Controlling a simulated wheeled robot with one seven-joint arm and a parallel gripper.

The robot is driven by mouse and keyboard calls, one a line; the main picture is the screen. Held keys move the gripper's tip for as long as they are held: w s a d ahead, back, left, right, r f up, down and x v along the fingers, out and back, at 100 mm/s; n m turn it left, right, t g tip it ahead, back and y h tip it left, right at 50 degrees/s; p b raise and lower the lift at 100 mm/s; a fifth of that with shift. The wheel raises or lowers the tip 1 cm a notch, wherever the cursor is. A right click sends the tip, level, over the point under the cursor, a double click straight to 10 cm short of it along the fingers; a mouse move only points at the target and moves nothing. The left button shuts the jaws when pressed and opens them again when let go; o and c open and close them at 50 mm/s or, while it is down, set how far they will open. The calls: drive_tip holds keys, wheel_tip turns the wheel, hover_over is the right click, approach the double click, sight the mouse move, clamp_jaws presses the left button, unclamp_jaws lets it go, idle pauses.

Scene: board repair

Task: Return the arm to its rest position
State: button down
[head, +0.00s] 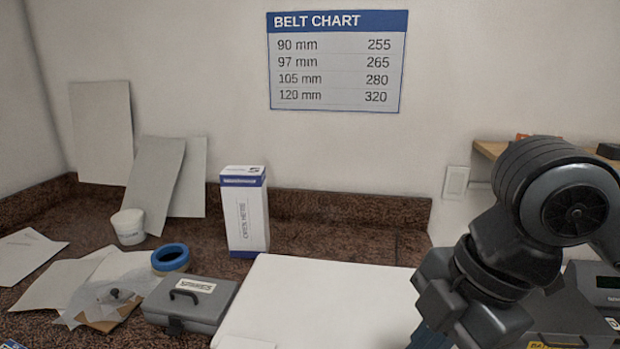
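My arm (560,205) comes in from the right side of the head view and bends down over the right part of the worktop. The visible part of my gripper (455,312) is at the lower edge, beside the right side of a white board or mat (325,300). Its fingertips are cut off or hidden, so I cannot see whether it is open or holds anything. A small blue part (430,338) shows below it; I cannot tell what it belongs to.
A grey case (190,305), a blue tape roll (170,258), a white tub (128,227) and papers (55,285) lie at left. A white-and-blue box (245,215) stands at the back. A wooden shelf (490,150) and dark equipment (595,285) are at right near my arm.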

drive_tip(key=w+a+r+m+t+y, duration=0.2)
drive_tip(key=a+r+m+t+y, duration=0.2)
drive_tip(key=a+r+y, duration=0.3)
drive_tip(key=w+a+r+m+t+y, duration=0.1)
drive_tip(key=a+r+m+t+y, duration=0.4)
drive_tip(key=a, duration=0.5)
drive_tip(key=s+d+f+m+t+h, duration=0.45)
drive_tip(key=d+f+m+h, duration=0.2)
drive_tip(key=f+m, duration=0.2)
drive_tip(key=s+d+f+m+t+h, duration=0.3)
drive_tip(key=s+d+f+m+h, duration=0.35)
drive_tip(key=f, duration=0.25)
drive_tip(key=s+d+f+g, duration=0.1)
drive_tip(key=s+d, duration=0.3)
drive_tip(key=s, duration=0.3)
drive_tip(key=s+d+f+n+g+h, duration=0.1)
drive_tip(key=s+d+f, duration=0.1)
drive_tip(key=s+d, duration=0.2)
drive_tip(key=s+d+f+n+g+h, duration=0.1)
drive_tip(key=s+d, duration=0.3)
drive_tip(key=s, duration=0.6)
drive_tip(key=shift+f, duration=0.65)
